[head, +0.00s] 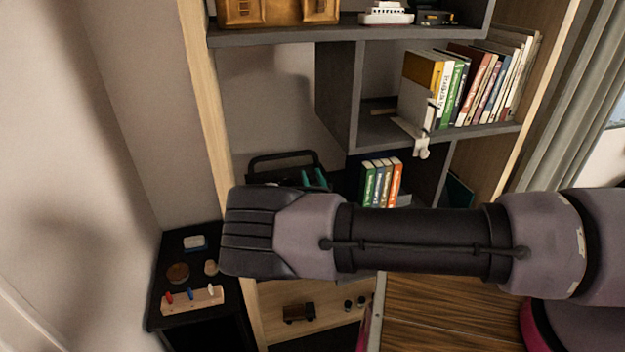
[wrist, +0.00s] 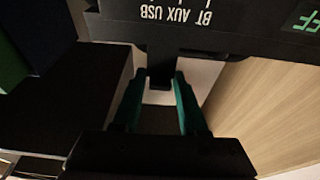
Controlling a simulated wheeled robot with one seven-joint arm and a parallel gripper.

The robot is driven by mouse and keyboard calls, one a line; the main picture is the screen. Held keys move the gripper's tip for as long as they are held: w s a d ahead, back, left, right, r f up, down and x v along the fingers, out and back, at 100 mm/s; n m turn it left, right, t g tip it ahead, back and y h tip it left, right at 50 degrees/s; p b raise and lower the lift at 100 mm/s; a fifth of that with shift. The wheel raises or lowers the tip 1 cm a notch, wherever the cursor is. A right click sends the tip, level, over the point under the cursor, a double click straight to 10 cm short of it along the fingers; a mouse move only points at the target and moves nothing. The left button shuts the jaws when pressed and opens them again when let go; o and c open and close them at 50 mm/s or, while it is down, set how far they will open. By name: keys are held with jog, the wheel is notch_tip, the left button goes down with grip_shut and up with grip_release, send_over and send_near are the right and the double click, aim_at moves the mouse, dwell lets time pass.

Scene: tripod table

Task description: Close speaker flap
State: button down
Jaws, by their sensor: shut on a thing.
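The black speaker (wrist: 215,25) fills the top of the wrist view, with "BT AUX USB" lettering upside down and a green lit display at the right. In the head view its carry handle (head: 283,157) shows above my arm, and most of its body is hidden. My gripper (wrist: 159,82) has green fingers either side of a small dark tab (wrist: 160,76) at the speaker's edge. It is shut on this tab, which seems to belong to the flap. The flap's angle cannot be told. In the head view the green fingers (head: 315,179) show just above my forearm.
The speaker stands in a shelf unit (head: 202,100) beside several upright books (head: 381,183). More books (head: 470,88) stand on the shelf above. A black side table (head: 165,301) with small items is at the lower left. A wooden panel (wrist: 262,105) is close by on the right in the wrist view.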

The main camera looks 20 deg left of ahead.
jog(key=g+h, duration=0.1)
jog(key=w+g, duration=0.1)
jog(key=r+g+h, duration=0.1)
jog(key=shift+w+a+g+h, duration=0.25)
jog(key=shift+a+g+h, duration=0.05)
jog(key=shift+a, duration=0.1)
jog(key=shift+w+a+g+h, duration=0.15)
jog(key=shift+w+g+h, duration=0.15)
jog(key=shift+g, duration=0.25)
jog(key=shift+w+a+g+h, duration=0.15)
jog(key=shift+g+h, duration=0.15)
jog(key=shift+g, duration=0.25)
jog(key=g, duration=0.1)
jog(key=w+g+h, duration=0.1)
jog(key=g+h, duration=0.1)
jog(key=shift+w+a+f+g, duration=0.15)
jog(key=shift+a+f+g, duration=0.15)
jog(key=shift+a, duration=0.1)
jog(key=shift+w+a+f+g+h, duration=0.15)
jog(key=shift+g+h, duration=0.15)
jog(key=shift+g, duration=0.15)
jog(key=shift+w+f+g+h, duration=0.15)
jog(key=shift+g+h, duration=0.15)
jog(key=shift+g, duration=0.15)
jog(key=shift+s, duration=0.1)
